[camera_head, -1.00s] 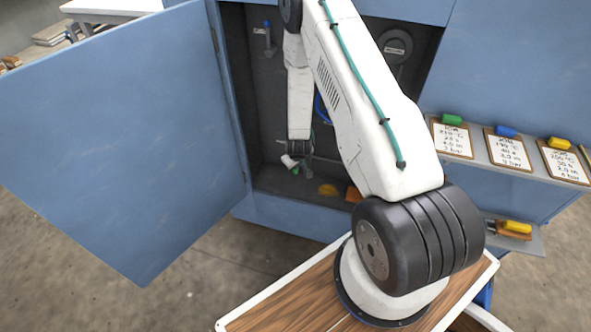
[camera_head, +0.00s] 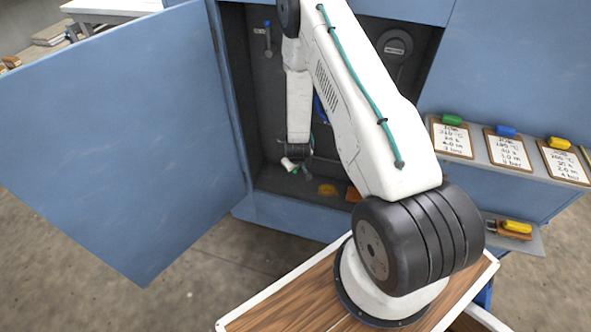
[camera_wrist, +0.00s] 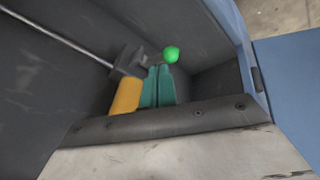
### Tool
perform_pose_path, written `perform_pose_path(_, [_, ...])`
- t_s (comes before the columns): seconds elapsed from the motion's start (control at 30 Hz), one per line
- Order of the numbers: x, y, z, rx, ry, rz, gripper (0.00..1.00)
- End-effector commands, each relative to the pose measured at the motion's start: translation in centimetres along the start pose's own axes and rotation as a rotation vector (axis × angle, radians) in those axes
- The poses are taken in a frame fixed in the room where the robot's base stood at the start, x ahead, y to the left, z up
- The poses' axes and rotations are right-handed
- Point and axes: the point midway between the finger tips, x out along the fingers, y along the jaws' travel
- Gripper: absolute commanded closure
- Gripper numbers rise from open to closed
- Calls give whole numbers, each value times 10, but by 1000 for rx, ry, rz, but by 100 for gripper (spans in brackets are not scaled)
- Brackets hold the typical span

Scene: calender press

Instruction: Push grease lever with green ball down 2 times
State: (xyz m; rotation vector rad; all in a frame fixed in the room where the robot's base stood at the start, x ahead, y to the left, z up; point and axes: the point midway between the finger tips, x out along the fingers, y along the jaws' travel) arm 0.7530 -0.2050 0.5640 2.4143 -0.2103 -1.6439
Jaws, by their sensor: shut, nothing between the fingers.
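The lever's green ball (camera_wrist: 171,54) shows in the wrist view, just beyond and slightly right of my gripper's tips. My gripper (camera_wrist: 158,70) has its two teal fingers together with nothing between them. The fingertips look very close to the ball; I cannot tell whether they touch it. A dark block (camera_wrist: 127,62) and a yellow cylinder (camera_wrist: 125,95) stand left of the fingers, with the lever's short arm partly hidden behind the tips. In the head view my wrist (camera_head: 297,152) is low inside the open cabinet, and a small green spot shows beside it.
The blue cabinet door (camera_head: 120,130) stands wide open at the left. Cards with coloured clips (camera_head: 452,138) stand on a shelf at the right. A thin rod (camera_wrist: 60,35) runs along the cabinet wall.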

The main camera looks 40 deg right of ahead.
Motion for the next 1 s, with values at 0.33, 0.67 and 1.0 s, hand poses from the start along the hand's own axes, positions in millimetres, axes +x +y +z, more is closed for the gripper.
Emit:
perform_pose_path(0.33, [3,-2,2,0,0,0,100])
perform_pose_path(0.67, [6,-4,4,0,-1,-1,100])
perform_pose_path(1.0, [9,-6,7,0,-1,0,100])
